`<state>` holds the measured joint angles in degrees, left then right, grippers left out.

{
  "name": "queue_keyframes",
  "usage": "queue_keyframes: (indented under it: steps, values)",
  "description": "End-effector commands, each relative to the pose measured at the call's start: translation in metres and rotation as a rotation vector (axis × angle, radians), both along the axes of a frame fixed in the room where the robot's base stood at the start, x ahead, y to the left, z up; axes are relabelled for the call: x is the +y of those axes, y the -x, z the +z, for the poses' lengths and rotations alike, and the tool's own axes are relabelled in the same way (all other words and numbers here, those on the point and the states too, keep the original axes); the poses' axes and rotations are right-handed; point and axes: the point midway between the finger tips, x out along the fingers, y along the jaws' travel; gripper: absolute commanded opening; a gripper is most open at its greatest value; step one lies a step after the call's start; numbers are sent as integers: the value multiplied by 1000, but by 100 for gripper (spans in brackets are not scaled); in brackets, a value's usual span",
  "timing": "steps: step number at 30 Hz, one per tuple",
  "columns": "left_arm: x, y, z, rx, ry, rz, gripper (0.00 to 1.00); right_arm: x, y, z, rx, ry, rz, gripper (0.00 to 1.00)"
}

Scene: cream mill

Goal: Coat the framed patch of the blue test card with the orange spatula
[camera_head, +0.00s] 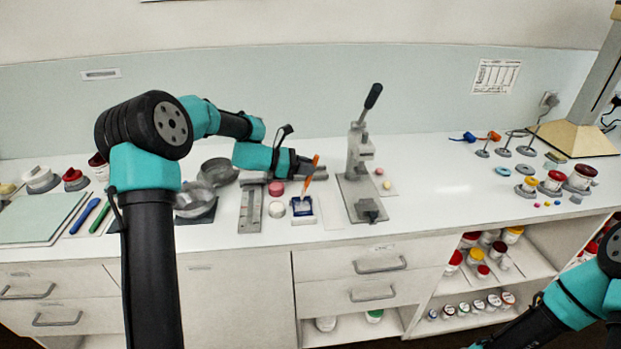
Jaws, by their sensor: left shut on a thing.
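The orange spatula (311,172) is tilted, its upper end leaning right and its lower end down over the blue test card (302,207). The card lies on the counter near its front edge. My left gripper (303,170) is shut on the spatula, just above the card. Whether the spatula's tip touches the card, and how much of the framed patch is coated, is too small to tell. My right arm (575,300) shows at the lower right, and its gripper is out of view.
A lever press (359,150) on a grey base stands right of the card. A pink jar (276,188) and a pale jar (277,210) stand to the left, near a grey slotted plate (251,208).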

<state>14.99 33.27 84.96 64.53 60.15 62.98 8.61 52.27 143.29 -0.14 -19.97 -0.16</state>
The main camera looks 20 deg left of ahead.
Motion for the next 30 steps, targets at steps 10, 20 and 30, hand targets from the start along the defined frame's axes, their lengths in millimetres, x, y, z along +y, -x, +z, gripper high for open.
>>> queue_keyframes:
  steps: [10,20,30]
  values:
    - [-9,17,0,0,0,0,0,0,0,0,0,0,0,43]
    - [-12,23,-1,1,1,-1,0,0,0,0,0,0,0,43]
    - [-15,28,-1,2,0,0,0,0,0,0,0,0,0,43]
